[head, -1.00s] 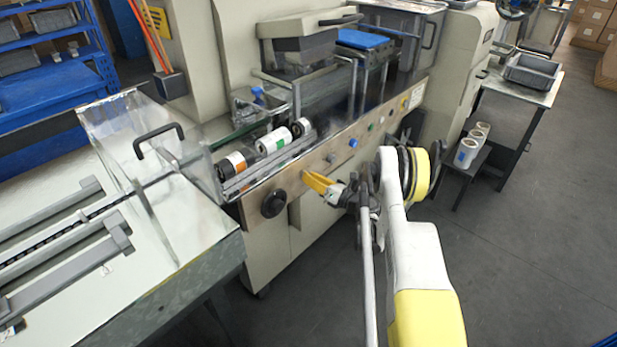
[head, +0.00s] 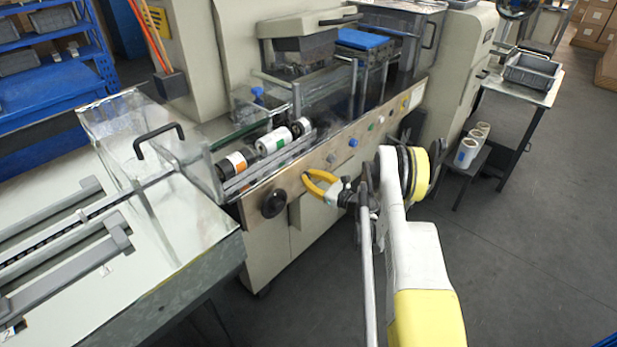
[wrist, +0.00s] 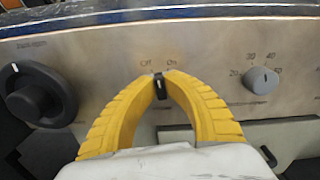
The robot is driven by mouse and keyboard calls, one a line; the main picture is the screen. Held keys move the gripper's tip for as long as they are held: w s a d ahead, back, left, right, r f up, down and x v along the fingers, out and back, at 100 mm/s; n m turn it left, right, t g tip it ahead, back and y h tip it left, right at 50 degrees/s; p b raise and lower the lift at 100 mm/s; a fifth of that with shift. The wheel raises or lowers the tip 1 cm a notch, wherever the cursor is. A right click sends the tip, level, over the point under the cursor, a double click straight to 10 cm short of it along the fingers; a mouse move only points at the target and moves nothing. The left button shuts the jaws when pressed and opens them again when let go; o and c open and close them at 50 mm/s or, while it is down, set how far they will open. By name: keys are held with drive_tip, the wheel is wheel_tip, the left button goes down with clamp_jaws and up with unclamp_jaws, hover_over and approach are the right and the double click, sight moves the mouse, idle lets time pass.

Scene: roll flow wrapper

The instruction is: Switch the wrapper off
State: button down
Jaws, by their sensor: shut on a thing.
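The wrapper (head: 300,178) is a beige machine with a metal control panel along its front. In the wrist view its small black switch (wrist: 160,86), under the labels "Off" and "On", stands between my yellow fingertips. The white mark on the switch points about upward, and I cannot tell firmly which label it is at. My gripper (head: 309,178) is at the panel, shut on the switch, as the wrist view also shows (wrist: 159,77). Its fingers bow outward around the knob. In the head view the fingers hide the switch.
A large black knob (wrist: 38,95) is left of the switch, and a grey dial (wrist: 262,80) with numbers is to its right. More buttons run along the panel to the right. A conveyor table (head: 60,240) stands at the left.

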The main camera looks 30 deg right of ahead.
sight(308, 174)
drive_tip(key=shift+a+n, duration=0.1)
drive_tip(key=shift+n, duration=2.2)
drive_tip(key=c, duration=1.5)
unclamp_jaws()
wheel_tip(308, 174, up, 10)
drive_tip(key=shift+f, duration=0.1)
